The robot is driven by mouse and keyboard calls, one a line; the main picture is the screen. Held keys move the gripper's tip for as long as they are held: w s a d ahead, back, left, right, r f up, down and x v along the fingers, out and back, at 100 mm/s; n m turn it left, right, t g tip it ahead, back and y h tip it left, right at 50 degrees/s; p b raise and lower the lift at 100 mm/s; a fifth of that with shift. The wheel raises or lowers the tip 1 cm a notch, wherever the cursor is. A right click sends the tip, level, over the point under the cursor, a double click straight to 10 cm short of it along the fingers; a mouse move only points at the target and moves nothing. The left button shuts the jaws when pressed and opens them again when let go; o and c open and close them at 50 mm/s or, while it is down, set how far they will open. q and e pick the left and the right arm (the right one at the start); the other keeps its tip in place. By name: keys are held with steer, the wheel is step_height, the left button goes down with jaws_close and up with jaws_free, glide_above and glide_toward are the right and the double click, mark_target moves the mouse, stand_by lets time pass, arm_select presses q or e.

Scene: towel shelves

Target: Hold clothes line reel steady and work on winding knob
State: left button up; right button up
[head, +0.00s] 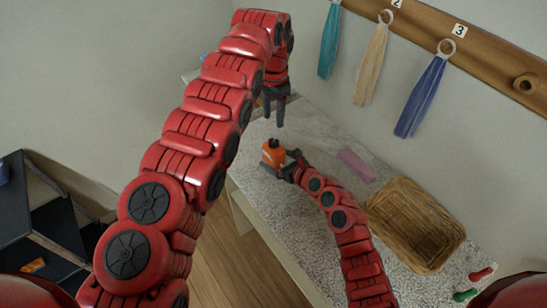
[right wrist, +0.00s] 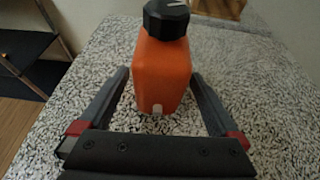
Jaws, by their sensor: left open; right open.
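The clothes line reel is an orange box (head: 273,154) with a black knob (head: 272,143) on top, standing on the speckled counter. In the right wrist view the orange body (right wrist: 163,72) and the dark knob with a pale mark (right wrist: 167,17) are seen close up. My right gripper (head: 291,164) is open, with its fingers on either side of the near end of the reel; I cannot tell whether they touch it. My left gripper (head: 274,110) is open and empty, pointing down above the reel and apart from it.
The speckled counter (head: 290,218) holds a wicker basket (head: 415,225), a pink cloth (head: 357,165), and red (head: 482,273) and green (head: 465,295) handled items at the right. Teal (head: 329,42), beige (head: 371,65) and blue (head: 421,97) towels hang from a wooden rail (head: 480,45). Dark shelves (head: 45,215) stand at left.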

steer(key=shift+w+a+f, duration=0.35)
steer(key=shift+w+a, duration=0.1)
steer(key=shift+a, duration=0.05)
steer(key=shift+c, duration=0.3)
